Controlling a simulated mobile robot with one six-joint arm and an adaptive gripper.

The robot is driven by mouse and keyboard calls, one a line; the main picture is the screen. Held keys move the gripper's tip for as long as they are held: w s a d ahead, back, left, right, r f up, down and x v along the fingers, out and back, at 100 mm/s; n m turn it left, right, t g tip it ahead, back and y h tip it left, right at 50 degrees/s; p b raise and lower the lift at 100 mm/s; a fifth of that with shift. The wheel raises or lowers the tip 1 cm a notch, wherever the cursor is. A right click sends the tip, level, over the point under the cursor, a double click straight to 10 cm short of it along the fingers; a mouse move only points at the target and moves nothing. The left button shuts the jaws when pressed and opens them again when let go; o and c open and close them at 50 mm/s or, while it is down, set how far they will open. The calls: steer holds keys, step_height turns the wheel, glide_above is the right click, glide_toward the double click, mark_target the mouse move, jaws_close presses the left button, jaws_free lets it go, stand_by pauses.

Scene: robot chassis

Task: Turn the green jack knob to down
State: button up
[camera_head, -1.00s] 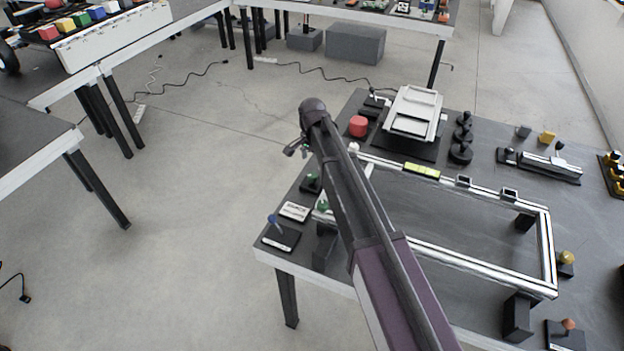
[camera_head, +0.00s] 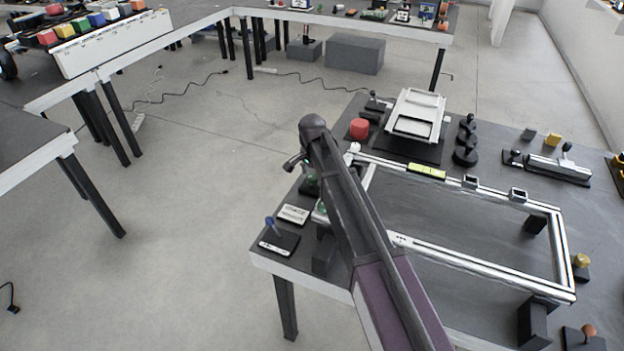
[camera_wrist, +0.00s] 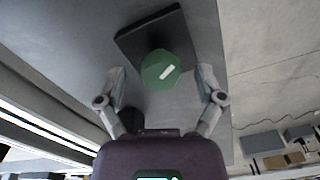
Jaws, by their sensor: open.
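The green jack knob (camera_wrist: 160,70) shows in the wrist view as a round-looking green cap with a white bar mark, slanting up to the right. It stands on a dark rectangular base (camera_wrist: 135,38). My gripper (camera_wrist: 160,80) is open, with one finger to the left of the knob and one to the right; gaps show on both sides. In the head view my gripper (camera_head: 293,163) is over the table's left edge, just above a green knob (camera_head: 310,186) that my arm partly hides. I cannot tell the height gap.
A white-railed frame (camera_head: 480,268) lies on the dark table, with a second green part (camera_head: 321,208) at its left corner. A blue knob (camera_head: 272,224) and white label plate (camera_head: 293,214) stand nearby. A red cylinder (camera_head: 359,128) is behind. Open floor lies left.

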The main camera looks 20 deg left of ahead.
stand_by(0.3)
steer(key=c, duration=1.1)
steer(key=shift+c, duration=0.2)
steer(key=shift+n, duration=0.5)
steer(key=n, duration=1.1)
steer(key=shift+d, duration=0.1)
